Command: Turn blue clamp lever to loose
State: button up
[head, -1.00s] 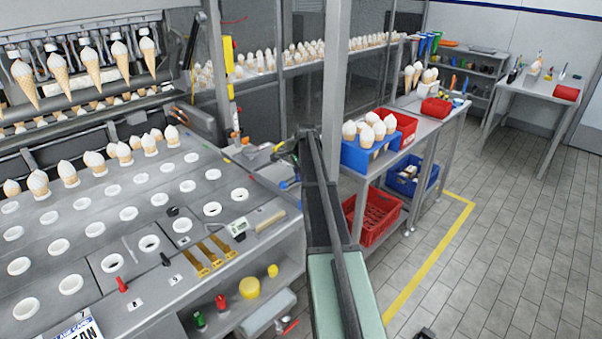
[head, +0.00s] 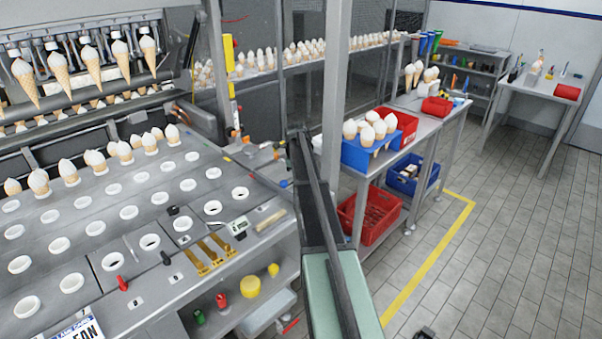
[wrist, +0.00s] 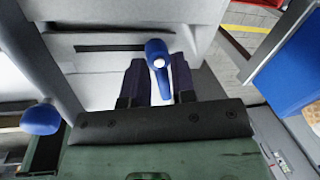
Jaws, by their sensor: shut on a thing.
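In the wrist view, the blue clamp lever (wrist: 157,55) stands between the two dark fingers of my gripper (wrist: 160,80). It has a round head with a pale centre and a short arm running down between the fingers. My gripper is shut on it. A second blue knob (wrist: 40,119) shows at the left of the wrist view, apart from the fingers. In the head view my own arm hides the fingers and the held lever; a small blue knob (head: 284,184) shows at the table's right edge.
The steel table (head: 60,242) with white rings and cones lies left of my arm. A blue crate (head: 368,154) of cones stands on a side bench to the right. A grey post (head: 334,80) rises close behind my arm.

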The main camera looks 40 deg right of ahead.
jog(key=shift+s+a+m, duration=0.1)
jog(key=shift+a+m, duration=0.05)
jog(key=shift+m, duration=0.85)
jog(key=o, duration=0.7)
jog(key=shift+o, duration=0.2)
notch_tip(320, 180, up, 11)
jog(key=a+p, duration=0.2)
jog(key=p, duration=0.8)
jog(key=shift+s+f+p, duration=0.2)
jog(key=shift+p, duration=0.15)
